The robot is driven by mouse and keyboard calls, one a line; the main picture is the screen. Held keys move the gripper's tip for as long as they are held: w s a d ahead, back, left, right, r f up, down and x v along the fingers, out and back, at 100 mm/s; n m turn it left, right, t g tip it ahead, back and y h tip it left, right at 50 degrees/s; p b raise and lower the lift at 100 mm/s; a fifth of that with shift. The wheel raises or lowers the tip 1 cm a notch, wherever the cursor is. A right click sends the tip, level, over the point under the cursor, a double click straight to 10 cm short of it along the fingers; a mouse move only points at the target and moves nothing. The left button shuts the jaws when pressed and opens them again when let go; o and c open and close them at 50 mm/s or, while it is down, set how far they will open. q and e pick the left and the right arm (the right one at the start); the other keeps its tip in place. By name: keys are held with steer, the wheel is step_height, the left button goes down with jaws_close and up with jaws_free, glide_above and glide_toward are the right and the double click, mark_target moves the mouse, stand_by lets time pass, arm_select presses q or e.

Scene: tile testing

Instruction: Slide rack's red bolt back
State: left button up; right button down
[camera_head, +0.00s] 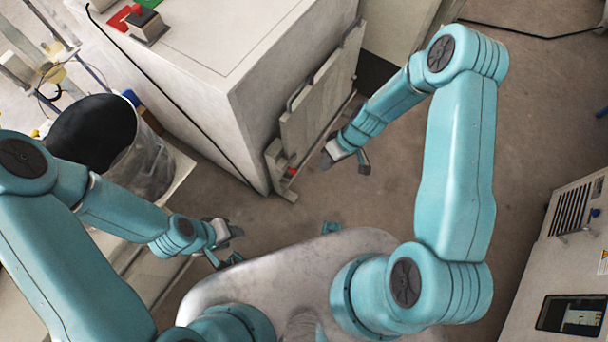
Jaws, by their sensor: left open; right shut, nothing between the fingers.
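A flat pale rack (322,100) stands upright against the side of the big white cabinet. A small red bolt (291,172) shows at the rack's lower near corner, beside a grey bracket. My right gripper (349,161) is to the right of the bolt, apart from it, shut and empty. My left gripper (226,246) is open and empty, lower and to the left of the bolt, near my own base. How far the bolt is slid is too small to tell.
A dark-topped bin (145,160) stands at the left on a pale bench. A machine with a screen (575,316) is at lower right. The brown floor (535,120) at right is clear.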

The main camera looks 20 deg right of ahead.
arm_select(q)
step_height(320, 180, down, 9)
steer(key=b, duration=0.6)
steer(key=shift+f, duration=0.2)
arm_select(e)
steer(key=w+d+f+n+t+y, duration=0.1)
steer(key=w+d+f+n, duration=0.3)
steer(key=w, duration=0.4)
steer(key=shift+d+f+y, duration=0.55)
steer(key=shift+f+y, duration=0.35)
steer(key=shift+f, duration=0.05)
steer(key=shift+w, duration=0.1)
arm_select(q)
steer(key=shift+f+b, duration=1.35)
steer(key=shift+b, duration=0.1)
arm_select(e)
steer(key=s+a+f, duration=0.1)
steer(key=a+f, duration=0.6)
steer(key=a, duration=0.2)
steer(key=shift+a, duration=0.4)
arm_select(q)
steer(key=shift+s+a+f, duration=0.1)
steer(key=shift+f, duration=0.05)
arm_select(e)
steer(key=shift+s+a+f, duration=0.1)
